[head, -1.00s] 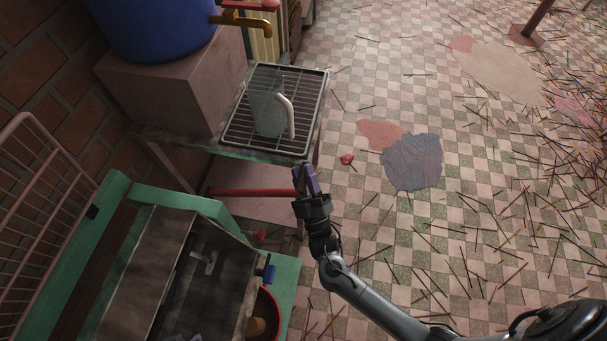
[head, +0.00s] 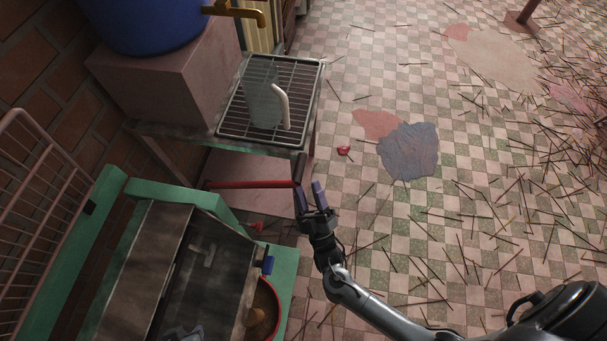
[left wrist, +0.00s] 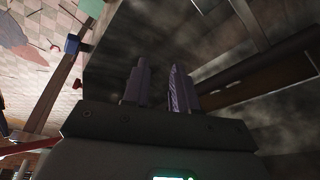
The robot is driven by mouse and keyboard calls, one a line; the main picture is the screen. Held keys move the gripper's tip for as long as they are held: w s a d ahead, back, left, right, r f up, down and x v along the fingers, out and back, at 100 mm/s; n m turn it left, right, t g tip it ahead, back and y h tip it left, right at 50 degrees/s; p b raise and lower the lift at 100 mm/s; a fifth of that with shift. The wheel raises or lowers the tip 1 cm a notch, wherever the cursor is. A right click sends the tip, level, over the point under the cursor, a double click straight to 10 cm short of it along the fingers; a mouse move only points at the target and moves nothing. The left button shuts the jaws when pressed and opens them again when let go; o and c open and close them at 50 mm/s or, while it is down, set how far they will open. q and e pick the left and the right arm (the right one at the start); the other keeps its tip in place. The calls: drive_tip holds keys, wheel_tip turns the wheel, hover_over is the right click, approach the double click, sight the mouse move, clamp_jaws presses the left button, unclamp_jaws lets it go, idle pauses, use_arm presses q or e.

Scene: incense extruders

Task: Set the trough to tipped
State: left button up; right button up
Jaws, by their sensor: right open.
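The trough (head: 205,290) is a dark grey metal basin in a green frame (head: 283,275) at the lower left of the head view. A small blue knob (head: 267,265) sits at its right edge; the knob also shows in the left wrist view (left wrist: 72,44). My left gripper (left wrist: 160,85) has its two purple fingers apart and empty, in front of dark metal surfaces; only a bit of it shows at the head view's bottom edge. My right gripper (head: 310,194) is open and empty, beside the right end of a red bar (head: 250,184), above the floor.
A wire rack (head: 302,85) with a clear jug (head: 262,100) stands on a table behind. A blue barrel (head: 145,20) with a brass tap is at the back left. A red-rimmed bucket (head: 277,312) sits by the frame. Incense sticks litter the checkered floor at right.

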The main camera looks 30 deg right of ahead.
drive_tip(key=shift+v, duration=2)
drive_tip(key=shift+d, duration=0.1)
